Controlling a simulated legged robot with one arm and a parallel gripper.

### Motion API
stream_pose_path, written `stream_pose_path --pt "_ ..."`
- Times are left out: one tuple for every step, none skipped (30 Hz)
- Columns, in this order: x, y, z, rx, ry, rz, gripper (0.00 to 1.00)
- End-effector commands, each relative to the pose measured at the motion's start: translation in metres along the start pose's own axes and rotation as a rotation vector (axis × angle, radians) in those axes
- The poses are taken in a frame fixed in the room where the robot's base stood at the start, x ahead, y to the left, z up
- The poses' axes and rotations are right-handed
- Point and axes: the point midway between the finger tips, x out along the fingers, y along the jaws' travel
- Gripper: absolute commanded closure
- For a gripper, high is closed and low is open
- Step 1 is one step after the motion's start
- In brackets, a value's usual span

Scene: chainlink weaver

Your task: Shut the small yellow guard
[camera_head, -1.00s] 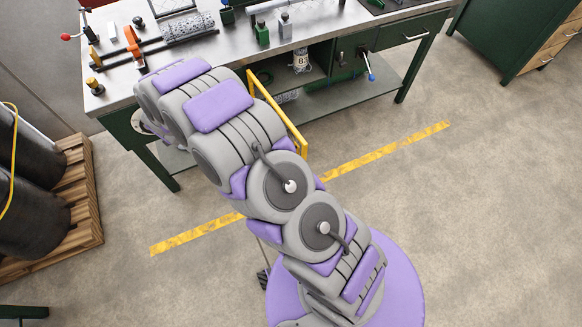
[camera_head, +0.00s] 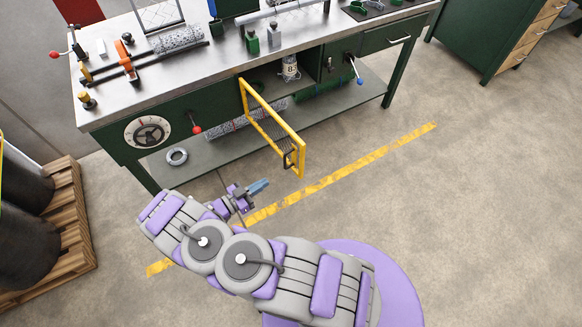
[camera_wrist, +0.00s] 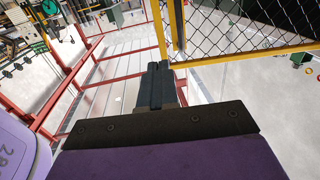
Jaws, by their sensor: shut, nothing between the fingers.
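The small yellow guard (camera_head: 272,125) is a yellow frame hinged at the front of the green workbench. It stands swung open, jutting out from the bench toward me. In the wrist view its yellow frame with mesh (camera_wrist: 240,56) fills the upper right. My gripper (camera_head: 264,185) is left of and below the guard's near end in the head view, apart from it. In the wrist view my gripper's fingers (camera_wrist: 156,72) are together and empty, just left of the guard's lower corner.
The workbench (camera_head: 110,107) carries tools and bottles on top. Its front has a dial (camera_head: 148,132), a red-knobbed lever (camera_head: 196,129) and a blue-knobbed lever (camera_head: 359,80). Drums on a pallet (camera_head: 70,225) stand at left. The floor right of the yellow line (camera_head: 350,171) is clear.

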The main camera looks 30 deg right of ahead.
Motion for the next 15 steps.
stream_pose_path --pt "0.003 0.001 0.0 -0.001 0.004 0.003 1.0" --pt "0.005 0.001 0.0 -0.001 0.005 0.004 1.0" --pt "0.009 0.001 0.0 0.0 0.004 0.003 1.0" --pt "0.012 0.001 0.0 0.001 0.003 0.003 1.0" --pt "0.016 0.001 0.0 0.001 0.002 0.005 1.0" --pt "0.023 0.001 0.001 -0.001 0.0 0.005 1.0" --pt "0.029 0.002 0.001 -0.002 -0.001 0.007 1.0" --pt "0.034 0.001 0.001 -0.002 0.0 0.006 1.0" --pt "0.042 0.002 0.001 -0.001 -0.001 0.006 1.0" --pt "0.048 0.001 0.001 -0.002 -0.001 0.005 1.0" --pt "0.054 0.002 0.001 -0.002 -0.002 0.006 1.0" --pt "0.061 0.001 0.001 -0.001 -0.001 0.006 1.0" --pt "0.067 0.001 0.001 0.001 -0.001 0.006 1.0" --pt "0.073 0.001 0.001 0.001 -0.001 0.007 1.0" --pt "0.081 0.001 0.001 0.001 0.0 0.006 1.0"
